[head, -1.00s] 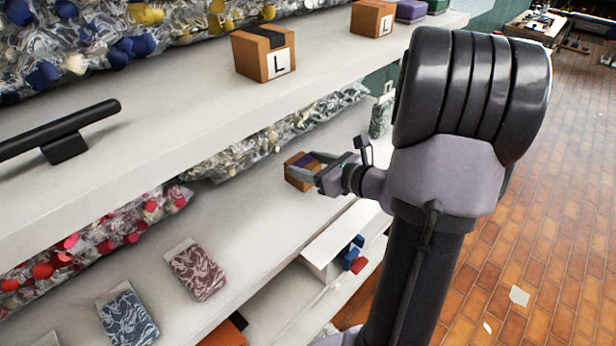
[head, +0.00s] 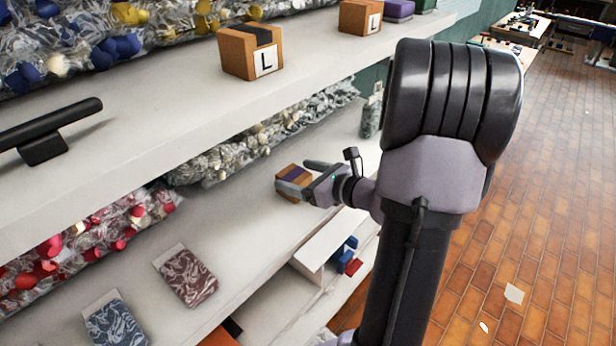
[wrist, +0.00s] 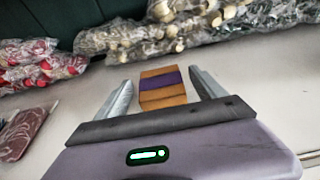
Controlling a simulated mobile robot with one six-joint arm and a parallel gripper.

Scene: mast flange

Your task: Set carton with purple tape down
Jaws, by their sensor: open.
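The carton with purple tape (head: 291,184) is a small orange-brown box with a purple band across its top. It rests on the lower white shelf, and it also shows in the wrist view (wrist: 162,88). My gripper (head: 300,176) is open, with its fingers pointing at the carton. In the wrist view my gripper (wrist: 162,92) has one finger on each side of the carton, with a visible gap on both sides.
Clear bags of bottles (head: 260,140) line the back of the lower shelf (head: 235,225). Patterned packets (head: 187,275) lie to the left. The upper shelf (head: 200,110) overhangs and holds L-marked cartons (head: 251,52) and a black handle-like bar (head: 45,135).

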